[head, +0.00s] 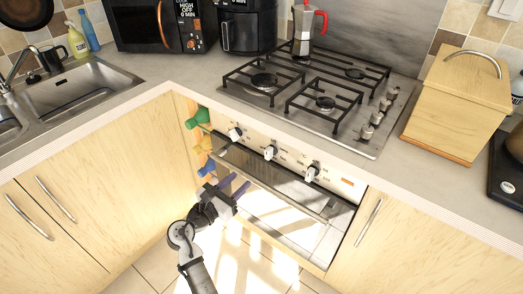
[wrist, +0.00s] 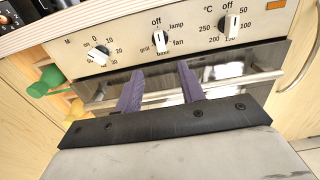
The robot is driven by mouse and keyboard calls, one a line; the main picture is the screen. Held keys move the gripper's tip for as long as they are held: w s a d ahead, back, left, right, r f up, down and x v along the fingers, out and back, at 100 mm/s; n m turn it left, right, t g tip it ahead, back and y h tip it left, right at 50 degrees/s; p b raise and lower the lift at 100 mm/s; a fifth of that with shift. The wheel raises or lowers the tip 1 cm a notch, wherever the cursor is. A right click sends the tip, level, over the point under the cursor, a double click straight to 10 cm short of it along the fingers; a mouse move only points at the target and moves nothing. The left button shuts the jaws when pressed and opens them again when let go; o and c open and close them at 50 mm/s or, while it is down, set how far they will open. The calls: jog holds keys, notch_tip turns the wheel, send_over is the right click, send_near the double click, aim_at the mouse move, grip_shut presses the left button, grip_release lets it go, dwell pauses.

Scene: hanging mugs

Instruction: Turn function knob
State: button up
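The function knob (wrist: 162,40) is the middle of three knobs on the oven's panel, ringed by the labels off, lamp, fan, bake and grill. Its white bar stands about upright, under "off". It also shows in the head view (head: 270,153). My gripper (wrist: 158,72) is open, its two purple fingers apart with nothing between them. In the wrist view the fingertips are below the knob, over the oven door, and do not touch it. In the head view my gripper (head: 238,184) is in front of the oven door, lower and left of the knob.
A timer knob (wrist: 98,56) and a temperature knob (wrist: 229,24) flank the function knob. The oven door handle (wrist: 215,86) runs across below the panel. Green and yellow bottles (wrist: 48,82) stick out at the left. The hob (head: 300,115) lies above the panel.

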aim_at(266, 155)
jog(key=p+x, duration=0.2)
jog(key=x, duration=1.1)
jog(key=shift+w+d+r, duration=0.1)
jog(key=shift+d, duration=0.05)
jog(key=shift+c, duration=0.3)
grip_shut()
